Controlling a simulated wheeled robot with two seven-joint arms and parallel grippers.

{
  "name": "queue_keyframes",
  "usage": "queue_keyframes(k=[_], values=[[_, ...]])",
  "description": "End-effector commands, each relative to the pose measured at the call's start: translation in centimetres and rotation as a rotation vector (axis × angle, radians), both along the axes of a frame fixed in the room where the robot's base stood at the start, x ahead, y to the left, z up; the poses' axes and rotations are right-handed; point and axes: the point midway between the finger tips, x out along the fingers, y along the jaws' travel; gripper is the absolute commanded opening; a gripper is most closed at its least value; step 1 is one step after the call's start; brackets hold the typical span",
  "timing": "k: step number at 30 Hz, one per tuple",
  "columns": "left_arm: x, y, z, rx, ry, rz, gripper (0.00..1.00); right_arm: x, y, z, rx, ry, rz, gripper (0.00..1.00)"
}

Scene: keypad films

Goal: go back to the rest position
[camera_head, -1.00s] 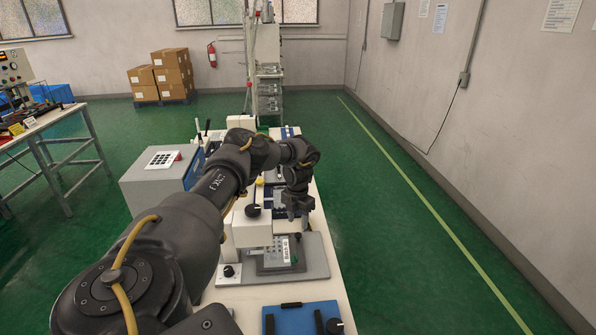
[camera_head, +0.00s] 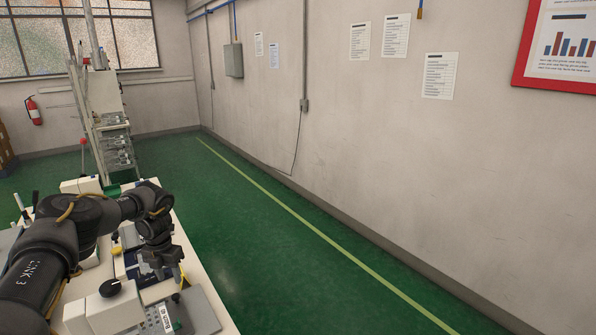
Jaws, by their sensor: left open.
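My left gripper (camera_head: 170,272) hangs from my dark arm at the lower left. It is open, its fingers point down, and I see nothing between them. It is over the white bench (camera_head: 205,285), just behind a grey fixture plate (camera_head: 202,312) as I see it. A white press-like device (camera_head: 108,312) with a black knob stands left of that plate. My arm hides part of the bench and its equipment. My right gripper is not in view.
Green floor (camera_head: 270,270) with a yellow line (camera_head: 300,217) lies clear to the right of the bench. A grey wall (camera_head: 440,160) bounds it. A shelf rack (camera_head: 115,145) stands beyond the bench, and a fire extinguisher (camera_head: 33,110) hangs at the far left.

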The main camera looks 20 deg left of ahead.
Motion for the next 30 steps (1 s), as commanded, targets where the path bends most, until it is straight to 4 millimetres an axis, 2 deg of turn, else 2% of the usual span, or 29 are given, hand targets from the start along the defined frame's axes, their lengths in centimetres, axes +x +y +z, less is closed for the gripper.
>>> queue_keyframes(k=[6,13,17,30], values=[[-0.1,0.0,-4.1,0.002,0.004,0.001,0.45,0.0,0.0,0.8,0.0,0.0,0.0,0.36],[0.0,0.0,-7.4,0.002,0.001,0.001,0.45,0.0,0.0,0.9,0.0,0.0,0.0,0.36],[0.2,-0.1,-8.3,0.0,-0.002,-0.002,0.45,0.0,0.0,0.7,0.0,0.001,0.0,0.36],[0.5,-0.4,-8.1,-0.001,-0.001,-0.005,0.45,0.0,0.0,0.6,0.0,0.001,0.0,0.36]])
